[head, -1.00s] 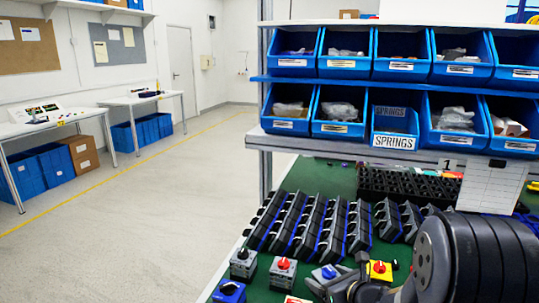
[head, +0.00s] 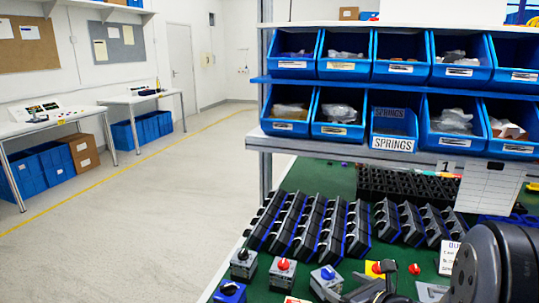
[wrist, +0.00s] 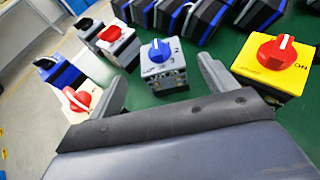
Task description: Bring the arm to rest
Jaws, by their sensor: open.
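My gripper (wrist: 163,95) is open in the wrist view, its two fingers apart with nothing between them. Beyond the gap stands a grey rotary switch with a blue knob (wrist: 160,50), which also shows in the head view (head: 327,272). A yellow switch with a red knob (wrist: 277,52) is to the right of the fingers. A grey switch with a red knob (wrist: 112,35) and one with a black knob (head: 243,256) stand to the left. In the head view my dark arm fills the lower right corner and partly hides the yellow switch (head: 374,268).
The green bench (head: 309,180) carries rows of dark modules (head: 320,227) behind the switches. Blue bins (head: 396,120) sit on shelves above. A black tray (head: 400,186) lies at the back. Open floor (head: 150,185) is on the left.

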